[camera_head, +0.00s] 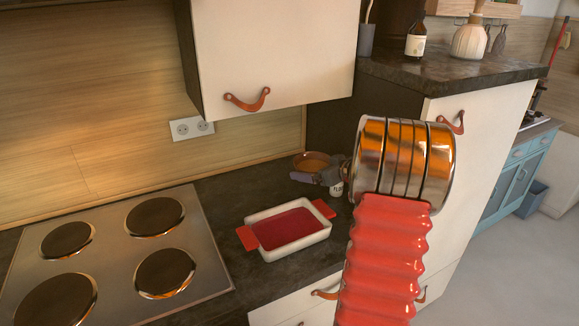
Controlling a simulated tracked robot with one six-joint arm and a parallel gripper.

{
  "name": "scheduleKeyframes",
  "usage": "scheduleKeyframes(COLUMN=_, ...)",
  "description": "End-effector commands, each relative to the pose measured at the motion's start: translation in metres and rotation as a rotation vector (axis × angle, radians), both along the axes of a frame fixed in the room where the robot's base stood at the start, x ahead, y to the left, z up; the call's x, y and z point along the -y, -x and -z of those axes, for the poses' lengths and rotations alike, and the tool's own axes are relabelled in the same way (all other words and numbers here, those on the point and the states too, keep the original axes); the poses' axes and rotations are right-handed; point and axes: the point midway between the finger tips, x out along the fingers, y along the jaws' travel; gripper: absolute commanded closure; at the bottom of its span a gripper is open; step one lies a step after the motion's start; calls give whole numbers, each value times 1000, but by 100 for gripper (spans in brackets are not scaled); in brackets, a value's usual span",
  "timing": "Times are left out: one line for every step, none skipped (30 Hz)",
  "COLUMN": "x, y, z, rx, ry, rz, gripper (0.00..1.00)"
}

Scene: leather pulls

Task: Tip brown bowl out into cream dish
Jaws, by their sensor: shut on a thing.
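The cream dish (318,236) is a rectangular baking dish with a red inside and red end handles. It sits on the dark counter to the right of the hob. The brown bowl (313,161) is behind it, near the back wall, and looks about upright. My gripper (304,177), dark grey, reaches in from the right and is shut on the near side of the brown bowl. My arm hides part of the gripper. I cannot tell whether the bowl touches the counter, and its contents are unclear.
A hob (110,250) with several dark plates fills the left counter. A wall cabinet (275,50) hangs above. A higher counter (450,70) at right holds a bottle (415,42) and a vase (469,40).

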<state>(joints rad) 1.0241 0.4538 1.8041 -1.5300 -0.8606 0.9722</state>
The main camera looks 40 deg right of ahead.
Motion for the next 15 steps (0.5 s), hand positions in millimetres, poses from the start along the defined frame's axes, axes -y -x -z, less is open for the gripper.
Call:
scheduleKeyframes(x=4, y=11, z=0, rx=0, ry=-1, rz=-6, gripper=34)
scheduleKeyframes(x=3, y=16, z=0, rx=0, ry=-2, rz=-17, gripper=34)
scheduleKeyframes(x=1, y=22, z=0, rx=-1, ry=-3, rz=-33, gripper=34)
scheduleKeyframes(x=-1, y=25, z=1, rx=-1, ry=-5, rz=-48, gripper=34)
scheduleKeyframes(x=-5, y=25, z=1, rx=0, ry=-7, rz=-66, gripper=34)
scheduleKeyframes(x=-11, y=26, z=1, rx=0, ry=-9, rz=-86, gripper=34)
scheduleKeyframes(x=-15, y=25, z=1, rx=0, ry=-12, rz=-102, gripper=34)
scheduleKeyframes(x=-18, y=25, z=2, rx=1, ry=-14, rz=-115, gripper=34)
scheduleKeyframes(x=-22, y=26, z=2, rx=2, ry=-16, rz=-127, gripper=34)
scheduleKeyframes(x=-24, y=25, z=1, rx=3, ry=-17, rz=-135, gripper=34)
scheduleKeyframes(x=-25, y=25, z=1, rx=5, ry=-19, rz=-140, gripper=34)
scheduleKeyframes(x=-26, y=25, z=0, rx=7, ry=-19, rz=-144, gripper=34)
scheduleKeyframes(x=-26, y=25, z=0, rx=8, ry=-20, rz=-145, gripper=34)
scheduleKeyframes(x=-26, y=25, z=0, rx=8, ry=-20, rz=-145, gripper=34)
scheduleKeyframes(x=-26, y=25, z=0, rx=8, ry=-21, rz=-144, gripper=34)
